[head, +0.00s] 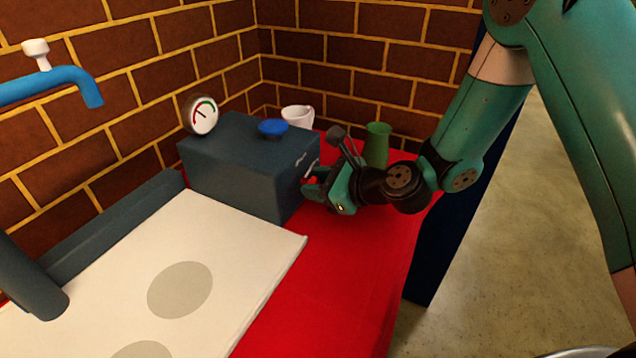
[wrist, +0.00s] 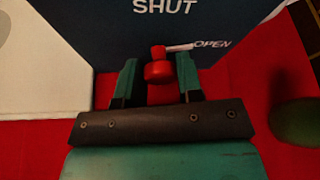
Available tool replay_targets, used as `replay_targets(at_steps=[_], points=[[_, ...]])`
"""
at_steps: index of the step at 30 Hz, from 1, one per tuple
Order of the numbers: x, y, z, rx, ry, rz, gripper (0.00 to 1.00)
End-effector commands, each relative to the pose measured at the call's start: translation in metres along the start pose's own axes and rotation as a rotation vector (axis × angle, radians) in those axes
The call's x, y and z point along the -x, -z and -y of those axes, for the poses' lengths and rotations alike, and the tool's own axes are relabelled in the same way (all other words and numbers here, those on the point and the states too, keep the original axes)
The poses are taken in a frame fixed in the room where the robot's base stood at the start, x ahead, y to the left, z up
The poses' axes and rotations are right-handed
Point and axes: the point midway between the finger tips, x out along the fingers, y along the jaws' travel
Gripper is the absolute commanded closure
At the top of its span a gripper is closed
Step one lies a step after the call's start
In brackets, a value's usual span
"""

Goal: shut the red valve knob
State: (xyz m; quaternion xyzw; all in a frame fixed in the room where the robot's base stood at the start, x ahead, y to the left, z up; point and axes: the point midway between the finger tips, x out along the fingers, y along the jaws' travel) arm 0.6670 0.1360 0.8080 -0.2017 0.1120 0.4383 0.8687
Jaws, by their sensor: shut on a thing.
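The red valve knob (wrist: 159,70) is on the side of a dark blue-grey box (head: 240,150). In the head view only a small bit of its red (head: 312,179) shows, the rest hidden by my gripper. My gripper (head: 316,186) reaches the box's right face, and its two teal fingers stand on either side of the knob in the wrist view (wrist: 158,82), shut on it. A white pointer on the knob points right, toward the word OPEN on the box face. The word SHUT is printed further along the face.
A blue knob (head: 272,127) sits on top of the box, with a gauge (head: 201,115) at its left. A white mug (head: 298,116) and a green vase (head: 376,145) stand behind. A white board (head: 150,270) lies in front, and red table (head: 350,270) is bare at right.

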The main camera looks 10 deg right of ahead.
Motion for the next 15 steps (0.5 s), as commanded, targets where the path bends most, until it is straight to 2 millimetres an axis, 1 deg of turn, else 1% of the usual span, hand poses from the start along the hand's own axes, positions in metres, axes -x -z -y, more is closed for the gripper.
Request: replay_targets(at_steps=[15], points=[[-0.0023, 0.0041, -0.0046, 0.454, 0.190, 0.004, 0.90]])
